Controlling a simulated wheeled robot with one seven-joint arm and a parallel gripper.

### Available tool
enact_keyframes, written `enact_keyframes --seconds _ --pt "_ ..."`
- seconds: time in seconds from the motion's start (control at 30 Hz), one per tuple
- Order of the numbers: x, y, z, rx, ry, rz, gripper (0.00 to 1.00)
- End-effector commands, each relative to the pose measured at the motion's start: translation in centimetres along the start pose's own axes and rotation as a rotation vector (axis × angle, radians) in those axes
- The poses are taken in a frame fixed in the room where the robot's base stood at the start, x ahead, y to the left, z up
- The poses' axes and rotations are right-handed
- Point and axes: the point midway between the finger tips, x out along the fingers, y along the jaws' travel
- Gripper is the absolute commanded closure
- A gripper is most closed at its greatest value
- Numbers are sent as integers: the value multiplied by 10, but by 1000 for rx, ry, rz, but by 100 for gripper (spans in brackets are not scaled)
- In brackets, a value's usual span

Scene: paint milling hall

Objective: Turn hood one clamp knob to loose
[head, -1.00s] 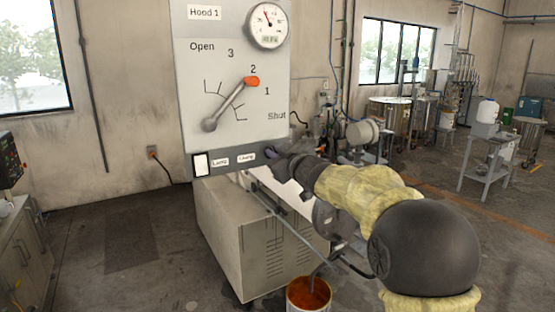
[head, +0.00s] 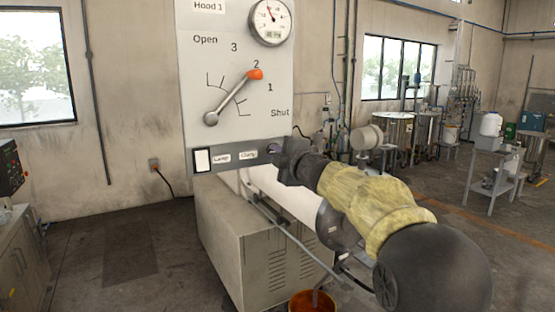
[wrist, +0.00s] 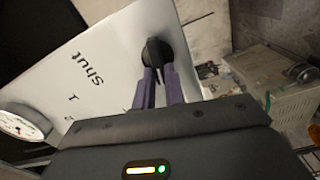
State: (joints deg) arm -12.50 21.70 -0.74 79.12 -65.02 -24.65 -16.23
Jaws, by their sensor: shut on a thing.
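The hood panel (head: 228,85) is a pale upright board labelled Hood 1, with a dark strip (head: 216,170) along its bottom carrying Lamp and Clamp labels. The clamp knob (wrist: 156,50) is black with a raised ridge, and shows in the wrist view near the panel's edge. My gripper (wrist: 160,74) has its two purple fingers on either side of the knob's ridge, shut on it. In the head view my gripper (head: 276,148) is at the right end of the strip, just right of the Clamp label, and hides the knob. The knob's setting marks cannot be read.
Above the strip is a lever with an orange tip (head: 255,74), pointing near 2 on an Open-to-Shut scale. A round gauge (head: 270,21) is at the top right. A grey cabinet (head: 250,245) stands below, with an orange-filled bucket (head: 313,301) beside it. Open floor lies left.

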Motion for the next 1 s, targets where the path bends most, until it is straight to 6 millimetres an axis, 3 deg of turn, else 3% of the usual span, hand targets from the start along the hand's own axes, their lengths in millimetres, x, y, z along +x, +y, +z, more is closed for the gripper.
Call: enact_keyframes --seconds 0.33,0.87,0.9,1.0 --pt "0 -4 0 -174 1 -1 100" --pt "0 -4 0 -203 1 -2 100" --pt "0 -4 0 -203 1 -2 80" --pt "0 -4 0 -202 1 -2 66"
